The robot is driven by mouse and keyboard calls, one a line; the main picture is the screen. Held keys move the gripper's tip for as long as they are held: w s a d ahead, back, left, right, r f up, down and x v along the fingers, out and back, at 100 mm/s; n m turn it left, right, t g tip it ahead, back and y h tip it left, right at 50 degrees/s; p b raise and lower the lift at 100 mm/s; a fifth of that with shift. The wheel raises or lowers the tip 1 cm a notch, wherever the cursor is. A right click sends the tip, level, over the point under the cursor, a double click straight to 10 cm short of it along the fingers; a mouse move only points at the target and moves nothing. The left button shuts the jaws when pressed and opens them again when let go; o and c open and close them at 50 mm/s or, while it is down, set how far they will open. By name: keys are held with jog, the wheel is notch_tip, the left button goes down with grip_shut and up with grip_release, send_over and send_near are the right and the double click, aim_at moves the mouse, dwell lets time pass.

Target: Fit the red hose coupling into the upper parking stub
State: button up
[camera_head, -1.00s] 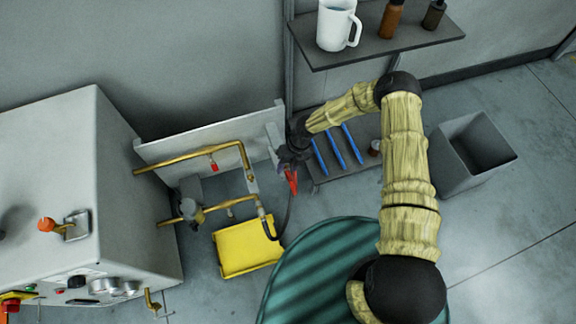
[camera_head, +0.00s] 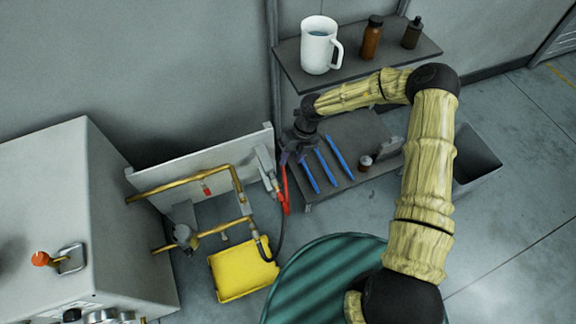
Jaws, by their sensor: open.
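The red hose coupling (camera_head: 284,191) hangs upright beside the grey parking bracket (camera_head: 266,170), at the right end of the pale panel. A black hose (camera_head: 281,238) runs from its lower end to the brass pipework. The coupling's upper end is close to the bracket; I cannot tell whether it sits in a stub. The stubs are too small and partly covered to tell apart. My gripper (camera_head: 288,158) is dark and open, just above the coupling's upper end. Whether its fingers touch the coupling is unclear.
Blue-handled tools (camera_head: 327,163) and a small jar (camera_head: 365,163) lie on a low shelf right of my gripper. An upper shelf (camera_head: 370,62) holds a white jug (camera_head: 319,45) and bottles. Brass pipes (camera_head: 190,185) and a yellow tray (camera_head: 240,270) are at left.

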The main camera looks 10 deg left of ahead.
jog(key=shift+w+d+r, duration=0.1)
jog(key=shift+d+r, duration=0.05)
jog(key=shift+r, duration=0.35)
dwell(0.6)
jog(key=w+d+r+n+t+h, duration=0.1)
jog(key=w+d+r+n+t, duration=0.25)
jog(key=r+n, duration=0.35)
jog(key=w+d+r+n+t, duration=0.3)
jog(key=d+r+n+t, duration=0.15)
jog(key=r+n, duration=0.2)
jog(key=s+d+r+n+g+h, duration=0.1)
jog(key=s+d+r+n, duration=0.6)
jog(key=s, duration=0.3)
jog(key=s+d+r+n+g+h, duration=0.1)
jog(key=s+d+r+n, duration=0.4)
jog(key=s+d+n, duration=0.35)
jog(key=w+a+p+v, duration=0.1)
jog(key=w+p+v, duration=0.1)
jog(key=p+v, duration=1.3)
jog(key=shift+w+r+n+g, duration=0.15)
jog(key=shift+r+n+g, duration=0.15)
jog(key=shift+r, duration=0.1)
